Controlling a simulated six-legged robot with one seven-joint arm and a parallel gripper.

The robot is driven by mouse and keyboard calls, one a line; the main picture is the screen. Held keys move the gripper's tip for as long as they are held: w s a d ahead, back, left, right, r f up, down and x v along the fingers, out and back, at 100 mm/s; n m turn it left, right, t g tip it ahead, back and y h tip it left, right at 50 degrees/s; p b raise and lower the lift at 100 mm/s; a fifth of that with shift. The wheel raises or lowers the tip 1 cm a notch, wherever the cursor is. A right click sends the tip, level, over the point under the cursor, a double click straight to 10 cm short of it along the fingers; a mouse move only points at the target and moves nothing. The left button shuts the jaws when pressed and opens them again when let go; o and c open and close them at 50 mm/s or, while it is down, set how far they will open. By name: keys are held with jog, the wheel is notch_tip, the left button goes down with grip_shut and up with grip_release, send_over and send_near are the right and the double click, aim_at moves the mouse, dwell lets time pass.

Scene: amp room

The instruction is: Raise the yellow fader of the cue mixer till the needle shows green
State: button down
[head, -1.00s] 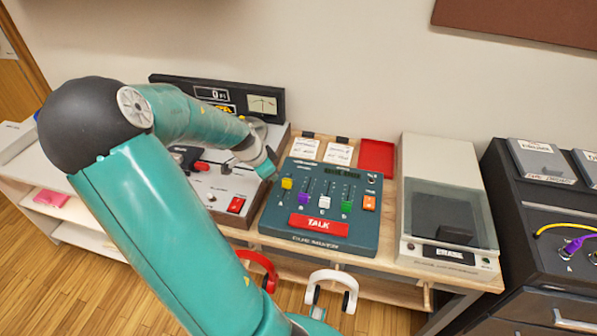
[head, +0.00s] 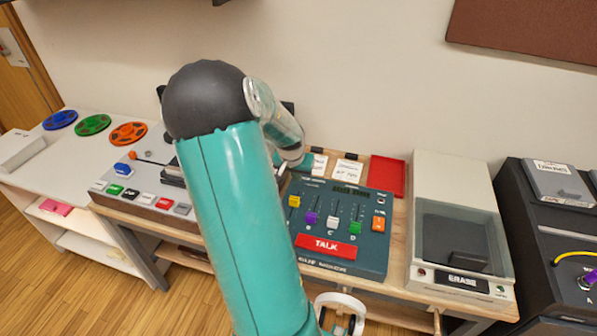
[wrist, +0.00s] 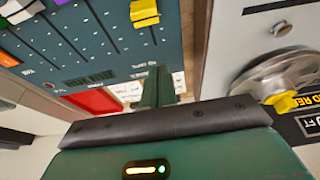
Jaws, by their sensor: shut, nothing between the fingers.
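The cue mixer (head: 372,254) is a dark teal box on the wooden bench, with several coloured faders and a red TALK button. Its yellow fader (head: 294,201) is leftmost in the head view and appears at the top of the wrist view (wrist: 143,12). My gripper (wrist: 157,88) is shut and empty; its green fingers are over the mixer's far edge, apart from the yellow fader in the picture. In the head view my arm mostly hides it. The needle meter is hidden behind my arm, so its reading cannot be told.
A tape machine (head: 150,200) with coloured buttons stands left of the mixer. A red tray (head: 387,175) and paper cards (head: 347,171) lie behind it. A grey ERASE unit (head: 450,165) stands close on the right. A metal knob (wrist: 278,75) is near my gripper.

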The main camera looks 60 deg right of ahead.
aim_at(294, 197)
jog(key=x, duration=0.5)
jog(key=shift+s+d+f, duration=0.1)
jog(key=shift+f, duration=0.3)
jog(key=a, duration=0.2)
jog(key=shift+s+a+r, duration=0.2)
jog(key=shift+a+r, duration=0.05)
jog(key=shift+a, duration=0.05)
jog(key=shift+s+a+f, duration=0.1)
jog(key=shift+s+a, duration=0.05)
jog(key=shift+a, duration=0.5)
jog(key=shift+s+a, duration=0.15)
jog(key=shift+a, duration=0.6)
